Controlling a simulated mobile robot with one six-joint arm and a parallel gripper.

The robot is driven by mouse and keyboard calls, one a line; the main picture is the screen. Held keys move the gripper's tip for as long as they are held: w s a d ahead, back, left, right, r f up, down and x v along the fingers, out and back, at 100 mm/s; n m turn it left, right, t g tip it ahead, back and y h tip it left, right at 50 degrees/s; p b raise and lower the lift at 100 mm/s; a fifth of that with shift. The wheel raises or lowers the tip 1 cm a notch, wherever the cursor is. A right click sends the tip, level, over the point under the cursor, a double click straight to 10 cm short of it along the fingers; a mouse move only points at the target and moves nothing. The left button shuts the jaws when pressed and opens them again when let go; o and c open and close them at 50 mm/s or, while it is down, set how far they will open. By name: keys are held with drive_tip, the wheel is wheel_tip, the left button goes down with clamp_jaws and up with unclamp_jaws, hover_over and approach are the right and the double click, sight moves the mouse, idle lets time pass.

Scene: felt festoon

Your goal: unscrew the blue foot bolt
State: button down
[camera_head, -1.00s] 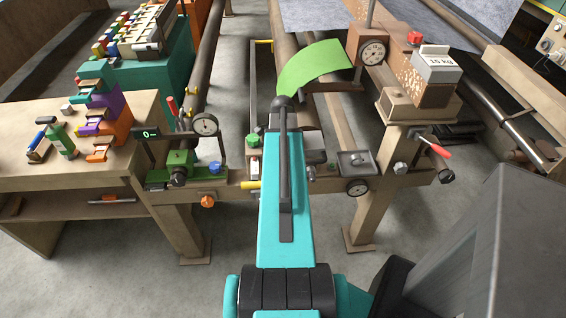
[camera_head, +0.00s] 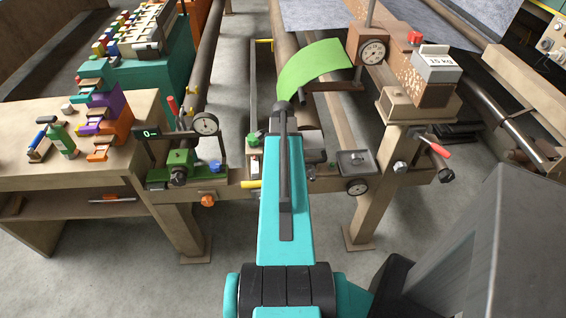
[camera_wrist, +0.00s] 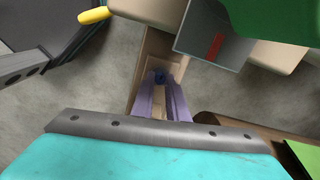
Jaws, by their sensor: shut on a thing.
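The blue foot bolt (camera_wrist: 160,76) shows as a small dark blue head at the tips of my gripper (camera_wrist: 160,86) in the wrist view. The two purple fingers are shut on it from both sides. A tan beam or post (camera_wrist: 152,50) lies behind the bolt. In the head view my teal arm hides the gripper and the bolt. How far the bolt is turned out cannot be seen.
In the wrist view, a grey box-like part (camera_wrist: 214,38) and a green part (camera_wrist: 270,18) stand close at the upper right. A yellow-tipped bar (camera_wrist: 94,15) is at the upper left. In the head view, a tan frame leg (camera_head: 367,215) stands right of my arm.

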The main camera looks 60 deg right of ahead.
drive_tip(key=shift+n, duration=0.7)
drive_tip(key=shift+d, duration=0.1)
drive_tip(key=c, duration=1.7)
unclamp_jaws()
drive_tip(key=shift+c, duration=0.2)
drive_tip(key=shift+r, duration=0.1)
wheel_tip(320, 180, up, 14)
drive_tip(key=b, duration=0.2)
